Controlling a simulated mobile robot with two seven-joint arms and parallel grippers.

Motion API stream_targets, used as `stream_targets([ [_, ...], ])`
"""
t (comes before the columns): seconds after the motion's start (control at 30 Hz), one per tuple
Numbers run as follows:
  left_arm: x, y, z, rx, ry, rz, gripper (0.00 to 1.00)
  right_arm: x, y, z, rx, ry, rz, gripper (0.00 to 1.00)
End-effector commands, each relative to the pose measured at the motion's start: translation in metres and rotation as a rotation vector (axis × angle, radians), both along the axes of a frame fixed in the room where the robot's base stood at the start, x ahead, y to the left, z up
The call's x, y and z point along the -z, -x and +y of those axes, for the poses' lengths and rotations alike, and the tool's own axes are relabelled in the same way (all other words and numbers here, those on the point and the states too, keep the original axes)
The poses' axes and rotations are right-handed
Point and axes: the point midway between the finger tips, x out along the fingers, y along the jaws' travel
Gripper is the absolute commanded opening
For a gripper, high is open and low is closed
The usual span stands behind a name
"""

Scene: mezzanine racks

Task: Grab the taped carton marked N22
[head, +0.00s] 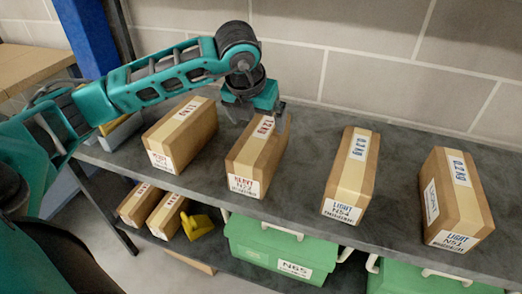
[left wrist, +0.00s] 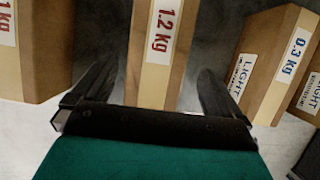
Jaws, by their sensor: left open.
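A brown taped carton (head: 246,158) stands on the upper grey shelf, second from the left. Its front label is small and seems to read N2-something; a 1.2 kg label is on its top tape. My left gripper (head: 256,114) is over the far end of this carton, pointing down. In the left wrist view the open fingers of my left gripper (left wrist: 152,90) are on either side of the 1.2 kg carton (left wrist: 150,72), with visible gaps. Whether the fingertips are below its top is hard to tell. My right gripper is not in view.
Another carton (head: 181,135) stands left of it; cartons marked N54 (head: 350,178) and N51 (head: 454,205) stand to the right, with bare shelf (head: 300,160) between. A wall is close behind. The lower shelf holds green cases (head: 283,247) and small cartons (head: 166,216).

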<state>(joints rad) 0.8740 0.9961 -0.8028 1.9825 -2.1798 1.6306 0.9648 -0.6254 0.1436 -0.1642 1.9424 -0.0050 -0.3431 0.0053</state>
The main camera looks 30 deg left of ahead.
Motion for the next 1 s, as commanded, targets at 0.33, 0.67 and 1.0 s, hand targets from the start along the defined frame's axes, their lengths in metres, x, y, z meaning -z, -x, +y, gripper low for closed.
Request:
stream_targets([
  [0.33,0.043,-0.015,0.005,-0.001,0.001,0.003,1.0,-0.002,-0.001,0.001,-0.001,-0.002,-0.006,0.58],
  [0.67,0.047,-0.017,0.005,0.0,0.001,0.001,0.96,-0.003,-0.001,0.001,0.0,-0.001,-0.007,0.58],
  [1.0,0.047,-0.017,0.005,0.0,0.001,0.001,0.64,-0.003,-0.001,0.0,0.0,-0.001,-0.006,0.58],
])
